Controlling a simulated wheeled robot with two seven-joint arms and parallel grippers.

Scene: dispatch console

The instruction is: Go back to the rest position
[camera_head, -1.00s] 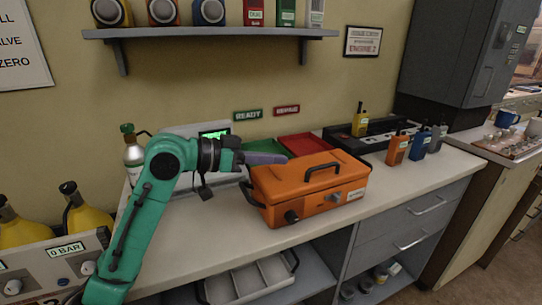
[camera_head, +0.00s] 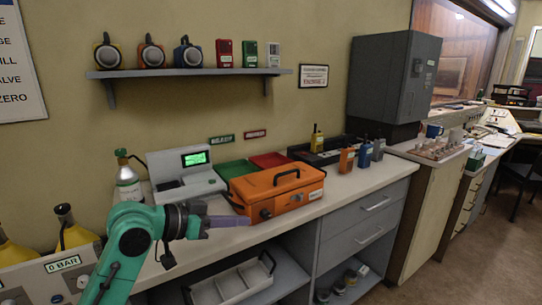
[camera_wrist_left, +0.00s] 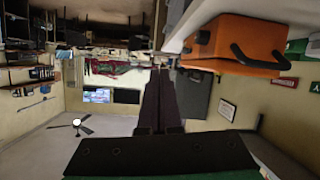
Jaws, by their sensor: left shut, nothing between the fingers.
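My left gripper (camera_head: 243,221) is shut and empty, its fingers pointing right. In the head view it is in front of and below the orange case (camera_head: 278,190), which stands on the pale counter (camera_head: 334,194). In the left wrist view the dark fingers of my left gripper (camera_wrist_left: 160,85) lie together with nothing between them. The orange case also shows in that view (camera_wrist_left: 240,40), at the upper right. My right gripper is not in view.
A grey device with a green screen (camera_head: 185,172) and a gas bottle (camera_head: 127,180) stand behind my left arm. Several radios (camera_head: 347,160) stand right of the case. A white divided tray (camera_head: 232,284) is on the shelf below. A wall shelf (camera_head: 190,73) is above.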

